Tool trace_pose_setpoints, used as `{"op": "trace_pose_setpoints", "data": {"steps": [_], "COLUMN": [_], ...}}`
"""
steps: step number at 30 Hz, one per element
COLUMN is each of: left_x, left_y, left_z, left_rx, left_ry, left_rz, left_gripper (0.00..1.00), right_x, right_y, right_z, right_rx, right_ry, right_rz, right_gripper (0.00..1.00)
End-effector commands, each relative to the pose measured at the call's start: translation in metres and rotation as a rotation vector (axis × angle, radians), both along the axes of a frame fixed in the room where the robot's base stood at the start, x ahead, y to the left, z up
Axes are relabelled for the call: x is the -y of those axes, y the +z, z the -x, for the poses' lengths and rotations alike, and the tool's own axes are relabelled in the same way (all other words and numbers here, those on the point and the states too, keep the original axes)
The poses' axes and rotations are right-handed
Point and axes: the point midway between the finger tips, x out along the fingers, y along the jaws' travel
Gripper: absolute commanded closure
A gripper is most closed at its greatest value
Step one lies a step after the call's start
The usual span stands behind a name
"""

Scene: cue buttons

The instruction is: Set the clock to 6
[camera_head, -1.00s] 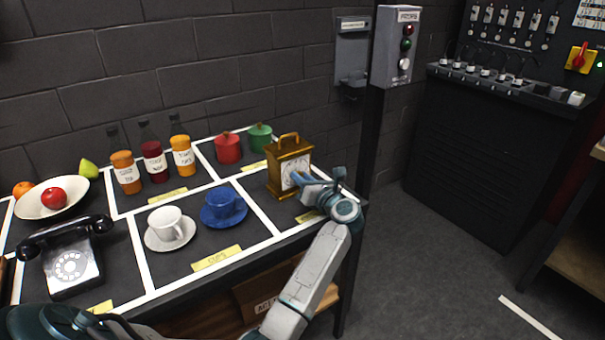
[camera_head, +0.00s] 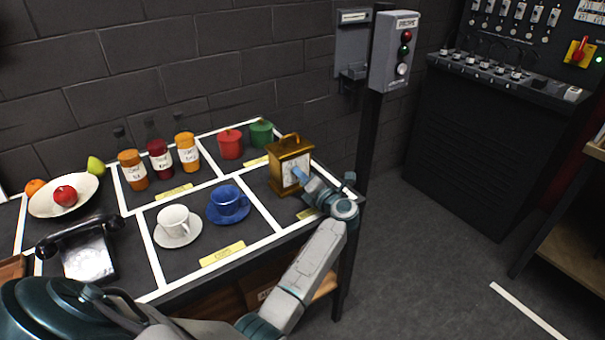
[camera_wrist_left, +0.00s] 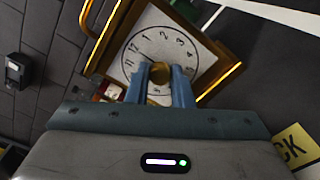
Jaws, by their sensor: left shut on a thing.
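The clock (camera_head: 291,150) is a gold-brown box with a top handle and a white dial. It stands upright at the right end of the table. In the left wrist view its dial (camera_wrist_left: 152,42) is tilted, with the numerals from 12 through 5 readable. My left gripper (camera_head: 300,175) is at the front of the clock. Its blue fingers (camera_wrist_left: 160,80) are shut on the round brass knob (camera_wrist_left: 160,73) at the dial's centre. The fingers and wrist hide the lower dial, and I cannot make out where the hand points. My right gripper is not in view.
Left of the clock are a blue cup (camera_head: 229,200), a white cup (camera_head: 173,220), red (camera_head: 230,145) and green (camera_head: 261,134) canisters, several bottles, a fruit bowl (camera_head: 64,196) and a black telephone (camera_head: 88,256). A post with a button box (camera_head: 395,50) stands behind the table's right end.

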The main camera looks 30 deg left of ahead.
Motion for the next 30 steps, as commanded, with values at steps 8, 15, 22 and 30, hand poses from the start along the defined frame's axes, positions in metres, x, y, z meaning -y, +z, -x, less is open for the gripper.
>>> {"op": "trace_pose_setpoints", "data": {"steps": [8, 15, 22, 30], "left_x": [0.0002, 0.0002, 0.0002, 0.0032], "left_y": [-0.0007, -0.0008, -0.0006, -0.0011], "left_z": [0.0000, -0.0001, -0.0001, 0.0010], "left_rx": [-0.025, -0.025, -0.024, -0.023], "left_ry": [-0.001, -0.001, -0.001, -0.001], "left_rz": [-0.010, -0.010, -0.009, -0.009], "left_gripper": [1.00, 1.00, 0.58, 0.58], "right_x": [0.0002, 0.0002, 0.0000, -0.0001], "right_y": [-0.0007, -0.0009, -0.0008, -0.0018], "right_z": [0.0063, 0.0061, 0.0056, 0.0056], "right_rx": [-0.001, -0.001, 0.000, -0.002], "right_ry": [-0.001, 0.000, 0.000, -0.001], "right_rz": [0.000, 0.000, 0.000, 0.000], "right_gripper": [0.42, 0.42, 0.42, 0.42]}}
